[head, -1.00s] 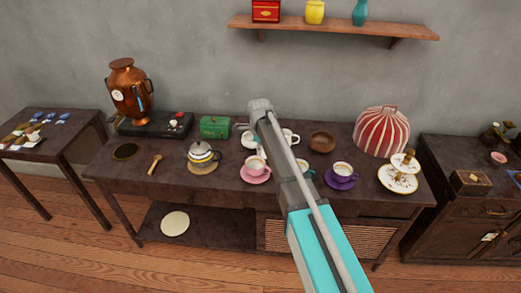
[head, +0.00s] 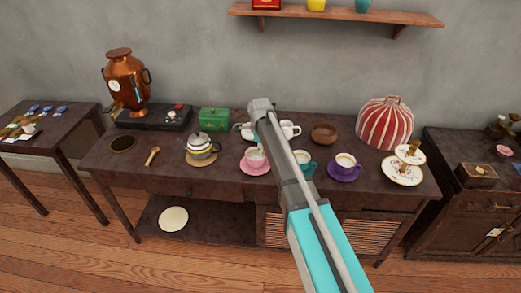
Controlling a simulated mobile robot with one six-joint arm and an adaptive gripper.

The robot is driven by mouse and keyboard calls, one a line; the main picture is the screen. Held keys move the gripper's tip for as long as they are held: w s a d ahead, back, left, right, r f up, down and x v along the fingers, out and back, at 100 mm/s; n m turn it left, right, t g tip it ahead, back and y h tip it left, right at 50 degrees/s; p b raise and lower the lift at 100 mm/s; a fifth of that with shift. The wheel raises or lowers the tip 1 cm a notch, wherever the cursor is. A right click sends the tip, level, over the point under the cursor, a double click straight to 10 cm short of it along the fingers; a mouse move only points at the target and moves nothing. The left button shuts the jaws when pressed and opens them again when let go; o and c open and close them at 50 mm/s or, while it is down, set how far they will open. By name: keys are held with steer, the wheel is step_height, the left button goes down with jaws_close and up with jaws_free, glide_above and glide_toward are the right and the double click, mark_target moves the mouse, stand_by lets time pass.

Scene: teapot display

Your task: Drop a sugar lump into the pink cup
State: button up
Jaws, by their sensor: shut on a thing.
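The pink cup (head: 255,158) stands upright on a pink saucer (head: 256,170) near the middle of the dark wooden table, just left of my arm. Its inside is partly seen, and I cannot tell what it holds. My arm crosses the picture from the bottom right to above the cup. My gripper is not visible; the arm may hide it. I see no sugar lump that I can make out.
A teal cup (head: 305,163) and purple cup (head: 345,162) stand right of my arm. A teapot (head: 200,146), green box (head: 214,120), brown bowl (head: 323,134), striped cosy (head: 385,122) and tiered stand (head: 402,176) share the table. A copper samovar (head: 126,80) stands left.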

steer(key=o, duration=0.7)
steer(key=shift+o, duration=0.2)
steer(key=s+d+r+n+p, duration=0.3)
steer(key=s+d+n, duration=0.6)
steer(key=s+d, duration=0.2)
steer(key=s+d+r+n+p, duration=0.4)
steer(key=s+d+n, duration=0.5)
steer(key=s+d, duration=0.3)
steer(key=shift+s+r, duration=0.25)
steer(key=shift+s, duration=1.2)
steer(key=shift+d, duration=0.1)
